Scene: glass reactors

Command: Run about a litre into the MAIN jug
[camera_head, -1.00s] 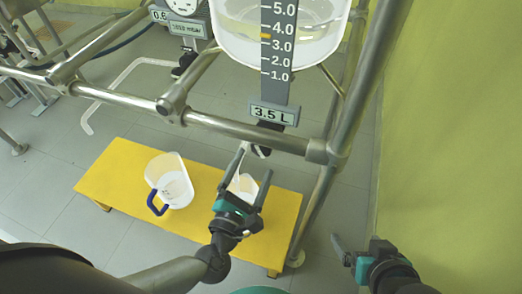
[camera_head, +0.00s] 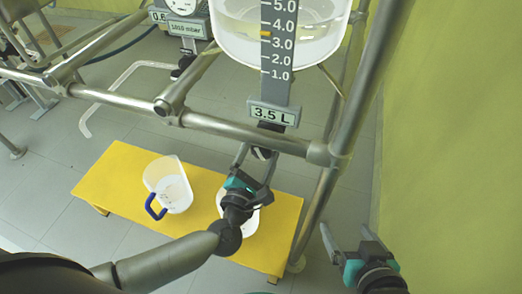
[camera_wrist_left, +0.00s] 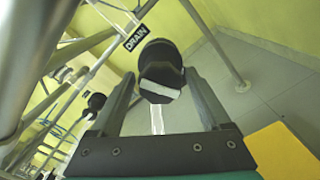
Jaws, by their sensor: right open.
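The glass vessel (camera_head: 295,50) holds clear liquid; its level scale carries a display (camera_head: 273,114) reading 3.5 L. Below it, the black drain valve knob (camera_wrist_left: 160,68) hangs by a "DRAIN" tag (camera_wrist_left: 135,38). My left gripper (camera_head: 258,160) is open, its fingers on either side of the knob; I cannot tell whether they touch it. A white jug with a blue handle (camera_head: 168,182) stands on the yellow bench. A second white jug (camera_head: 250,222) stands below my left gripper, mostly hidden by it. I cannot read which jug is MAIN. My right gripper (camera_head: 345,236) is open and empty at lower right.
The yellow bench (camera_head: 117,178) stands on the grey tiled floor. Steel frame tubes (camera_head: 240,134) cross in front of the vessel, and an upright runs to its right. A green wall (camera_head: 450,150) bounds the right side. A gauge with a 1010 mbar display (camera_head: 187,29) hangs at upper left.

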